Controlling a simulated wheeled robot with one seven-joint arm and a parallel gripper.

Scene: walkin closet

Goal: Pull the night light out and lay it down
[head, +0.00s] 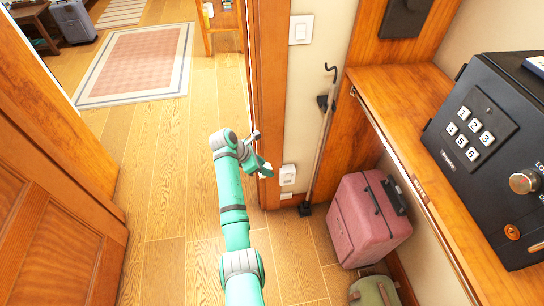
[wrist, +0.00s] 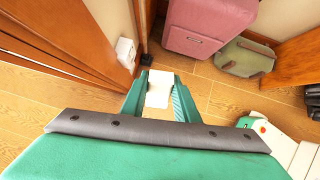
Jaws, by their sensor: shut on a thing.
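My gripper (wrist: 158,97) is shut on a small white block, the night light (wrist: 159,88), which sits between the two green fingertips in the wrist view. The head view shows my gripper (head: 264,160) in front of the door frame, left of the white wall outlet (head: 288,175). In the wrist view the outlet (wrist: 125,51) is up and left of the night light, with a gap between them. The night light cannot be made out clearly in the head view. The wooden floor shows below and around the gripper.
A pink suitcase (head: 366,222) and an olive bag (head: 374,291) stand right of the outlet, beside a wooden shelf (head: 400,100) bearing a black safe (head: 490,140). A thin hooked stick (head: 322,140) leans by the wall. A wooden door (head: 60,200) is at left. The floor (head: 165,210) between is clear.

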